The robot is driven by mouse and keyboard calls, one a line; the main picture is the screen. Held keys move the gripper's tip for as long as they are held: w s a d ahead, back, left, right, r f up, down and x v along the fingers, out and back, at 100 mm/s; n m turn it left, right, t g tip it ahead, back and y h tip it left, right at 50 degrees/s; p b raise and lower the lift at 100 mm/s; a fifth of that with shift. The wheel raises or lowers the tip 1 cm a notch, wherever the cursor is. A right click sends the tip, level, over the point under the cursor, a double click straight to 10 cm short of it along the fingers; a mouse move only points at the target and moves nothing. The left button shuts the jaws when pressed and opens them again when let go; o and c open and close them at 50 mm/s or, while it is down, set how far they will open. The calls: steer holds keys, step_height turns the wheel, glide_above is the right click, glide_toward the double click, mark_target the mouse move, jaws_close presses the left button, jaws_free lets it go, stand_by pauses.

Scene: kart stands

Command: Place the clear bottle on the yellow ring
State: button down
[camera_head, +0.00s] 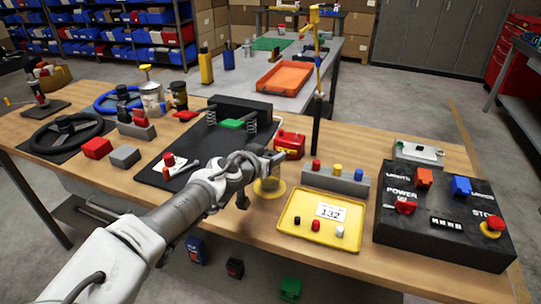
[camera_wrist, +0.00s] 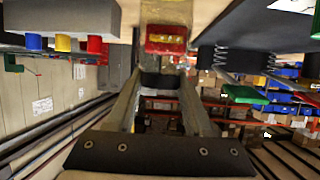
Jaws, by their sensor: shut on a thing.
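My gripper (camera_head: 266,160) is shut on the clear bottle (camera_head: 268,183). The see-through body shows below the fingers in the head view, within the outline of the yellow ring (camera_head: 263,194). The ring lies flat on the wooden table, left of the yellow tray. In the wrist view, the fingers (camera_wrist: 162,88) close around the bottle's dark upper part, and its clear body (camera_wrist: 165,14) extends towards the top of the picture. The bottle looks about upright. I cannot tell whether its base touches the table. My gripper hides its top in the head view.
The yellow tray (camera_head: 296,233) with small pegs lies just right of the ring. A grey block with coloured buttons (camera_head: 336,183) and a red box (camera_head: 290,143) stand close behind. A black control box (camera_head: 440,232) is at the right. A dark post (camera_head: 316,125) rises behind.

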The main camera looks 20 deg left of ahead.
steer(key=shift+f, duration=0.15)
steer(key=shift+c, duration=1.5)
jaws_free()
